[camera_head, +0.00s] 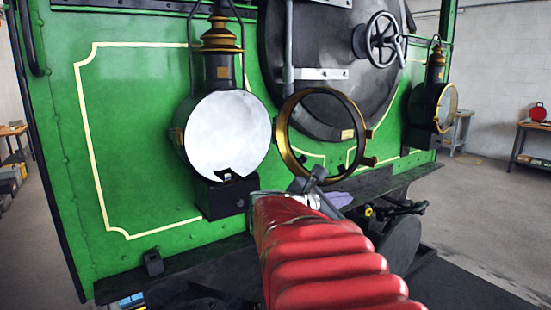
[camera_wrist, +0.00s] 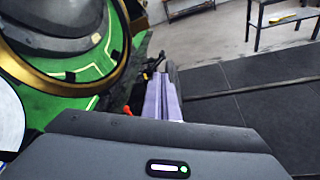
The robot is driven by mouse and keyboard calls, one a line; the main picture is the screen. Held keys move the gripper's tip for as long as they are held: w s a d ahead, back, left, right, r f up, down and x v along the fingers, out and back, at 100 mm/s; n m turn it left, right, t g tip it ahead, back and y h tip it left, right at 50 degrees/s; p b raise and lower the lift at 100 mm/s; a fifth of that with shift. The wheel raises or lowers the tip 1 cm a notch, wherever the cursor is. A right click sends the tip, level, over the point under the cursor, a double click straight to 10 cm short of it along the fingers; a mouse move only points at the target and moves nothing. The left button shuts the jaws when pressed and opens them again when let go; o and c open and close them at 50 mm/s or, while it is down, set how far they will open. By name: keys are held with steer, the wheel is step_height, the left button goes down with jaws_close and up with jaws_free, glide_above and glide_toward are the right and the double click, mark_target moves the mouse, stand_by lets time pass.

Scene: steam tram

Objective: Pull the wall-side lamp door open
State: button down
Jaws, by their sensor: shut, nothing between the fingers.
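Two lamps stand on the green front of the tram. The left lamp (camera_head: 227,135) shows its bare white inside. Its round brass-rimmed door (camera_head: 281,130) is swung out to the right, and I see through it. The right lamp (camera_head: 424,105) has its brass-rimmed door (camera_head: 447,106) against its body and looks closed. I cannot tell which lamp is the wall-side one. My gripper (camera_head: 343,198) is low, just below the swung-out door, mostly behind my red sleeve. In the wrist view its pale purple fingers (camera_wrist: 161,92) are together and empty, right of the brass rim (camera_wrist: 50,86).
A dark ledge (camera_head: 205,250) runs along the tram front below the lamps. A buffer (camera_head: 399,240) sticks out at lower right. A handwheel (camera_head: 383,39) is on the round black door above. A bench (camera_head: 535,128) stands far right; floor on the right is open.

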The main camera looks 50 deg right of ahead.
steer(key=w+a+f+m+t+y, duration=0.1)
steer(key=a+f+m+y, duration=0.3)
steer(key=a, duration=1.1)
steer(key=w+a+f+m+t+y, duration=0.1)
steer(key=a+f+m+t+y, duration=0.2)
steer(key=a, duration=1.3)
steer(key=w+a+f+m+t+y, duration=0.2)
steer(key=a+f+y, duration=0.6)
steer(key=a, duration=0.8)
step_height(320, 180, down, 2)
steer(key=m, duration=0.2)
steer(key=shift+a+m+t, duration=0.15)
steer(key=shift+m+t, duration=0.15)
steer(key=c, duration=2.5)
jaws_free()
steer(key=shift+f, duration=0.1)
steer(key=shift+c, duration=0.2)
